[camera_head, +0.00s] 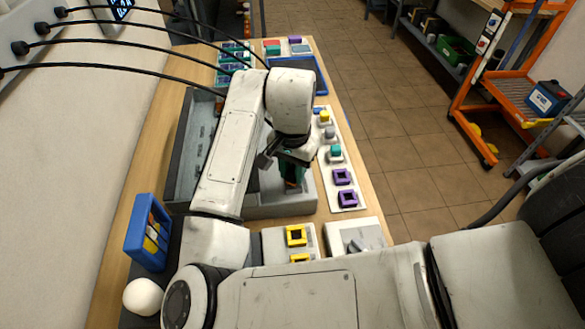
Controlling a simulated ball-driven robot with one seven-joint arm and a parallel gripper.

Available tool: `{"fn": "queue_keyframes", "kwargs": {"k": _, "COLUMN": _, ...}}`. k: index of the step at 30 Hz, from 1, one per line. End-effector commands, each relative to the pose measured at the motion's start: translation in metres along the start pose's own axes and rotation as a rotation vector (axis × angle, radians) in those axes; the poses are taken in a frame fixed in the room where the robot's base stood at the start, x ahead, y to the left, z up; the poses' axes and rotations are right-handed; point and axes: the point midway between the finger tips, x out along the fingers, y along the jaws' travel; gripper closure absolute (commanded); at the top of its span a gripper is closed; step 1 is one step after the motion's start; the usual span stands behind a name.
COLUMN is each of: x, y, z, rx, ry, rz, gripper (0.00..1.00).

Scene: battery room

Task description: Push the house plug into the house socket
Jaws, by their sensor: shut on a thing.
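My gripper (291,174) points down over the right part of a grey open-topped case (280,208). It is shut on a small dark green and reddish-brown piece, mostly hidden by the wrist. I cannot tell whether this piece is the house plug. Several black cables (130,48) run from wall fittings at the upper left and pass behind my arm, so their ends are hidden. Two purple square sockets (343,177) sit on a white strip right of the case. Yellow square sockets (296,235) sit on a white plate in front. I cannot tell which is the house socket.
Grey, yellow and teal knobs (334,153) stand along the white strip. A blue tray (308,66) and green parts lie at the far end. A blue holder (148,232) and a white ball (143,297) are at near left. An orange cart (487,70) stands across the open tiled floor.

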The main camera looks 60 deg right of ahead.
Motion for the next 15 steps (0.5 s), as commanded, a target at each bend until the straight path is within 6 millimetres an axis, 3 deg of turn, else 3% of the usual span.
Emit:
{"fn": "queue_keyframes", "kwargs": {"k": 7, "x": 0.0053, "y": 0.0000, "z": 0.0000, "rx": 0.000, "ry": 0.000, "rz": 0.000, "gripper": 1.00}}
{"fn": "queue_keyframes", "kwargs": {"k": 8, "x": 0.0051, "y": 0.0000, "z": 0.0000, "rx": 0.000, "ry": 0.000, "rz": 0.000, "gripper": 0.70}}
{"fn": "queue_keyframes", "kwargs": {"k": 11, "x": 0.0046, "y": 0.0000, "z": 0.0000, "rx": 0.000, "ry": 0.000, "rz": 0.000, "gripper": 0.60}}
{"fn": "queue_keyframes", "kwargs": {"k": 15, "x": 0.0046, "y": 0.0000, "z": 0.0000, "rx": 0.000, "ry": 0.000, "rz": 0.000, "gripper": 0.60}}
